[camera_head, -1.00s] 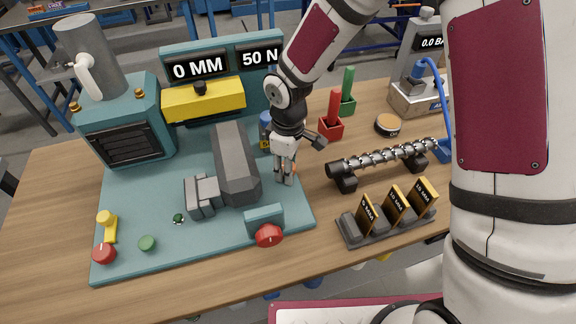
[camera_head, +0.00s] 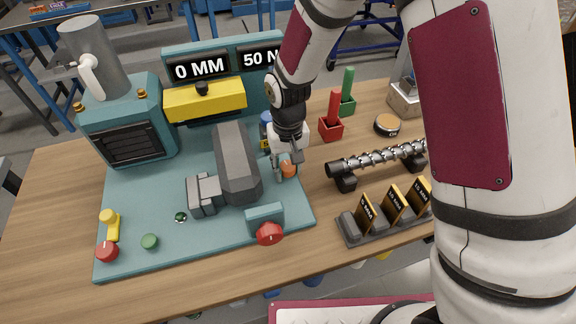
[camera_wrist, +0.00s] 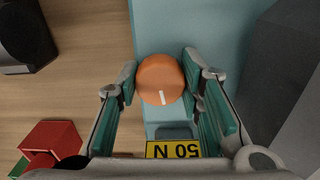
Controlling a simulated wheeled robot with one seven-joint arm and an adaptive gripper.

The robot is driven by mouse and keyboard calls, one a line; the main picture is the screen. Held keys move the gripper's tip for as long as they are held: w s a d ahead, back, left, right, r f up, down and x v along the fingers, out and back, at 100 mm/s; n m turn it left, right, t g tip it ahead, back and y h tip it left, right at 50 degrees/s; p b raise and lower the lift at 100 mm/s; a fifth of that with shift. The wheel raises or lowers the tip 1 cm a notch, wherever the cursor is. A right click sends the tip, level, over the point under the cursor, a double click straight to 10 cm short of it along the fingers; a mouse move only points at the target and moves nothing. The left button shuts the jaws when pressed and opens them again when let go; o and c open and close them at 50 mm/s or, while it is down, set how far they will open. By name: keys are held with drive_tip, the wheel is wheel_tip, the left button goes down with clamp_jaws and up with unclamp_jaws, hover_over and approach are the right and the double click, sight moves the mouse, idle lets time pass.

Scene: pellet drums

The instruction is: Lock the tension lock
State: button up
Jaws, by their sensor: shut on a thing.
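An orange round knob (camera_wrist: 160,80) with a white line mark sits at the edge of the teal machine base (camera_head: 150,215). In the wrist view the mark points toward the bottom of the picture, toward a yellow label (camera_wrist: 175,149) reading 50 N. The knob also shows in the head view (camera_head: 289,169). My gripper (camera_wrist: 160,76) is shut on the orange knob, with one finger on each side of it. In the head view my gripper (camera_head: 285,170) hangs over the right side of the base and partly hides the knob. Which part is the tension lock is not labelled.
A grey block (camera_head: 236,165) stands left of my gripper. A teal block with a red knob (camera_head: 269,233) is in front. Red (camera_head: 331,128) and green (camera_head: 348,100) handled holders stand behind right. A screw shaft (camera_head: 380,158) and a tag rack (camera_head: 385,218) lie right.

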sight(288, 166)
drive_tip(key=shift+m, duration=1.1)
drive_tip(key=o, duration=1.2)
drive_tip(key=shift+c, duration=0.2)
wheel_tip(288, 166, up, 12)
drive_tip(key=shift+r, duration=0.1)
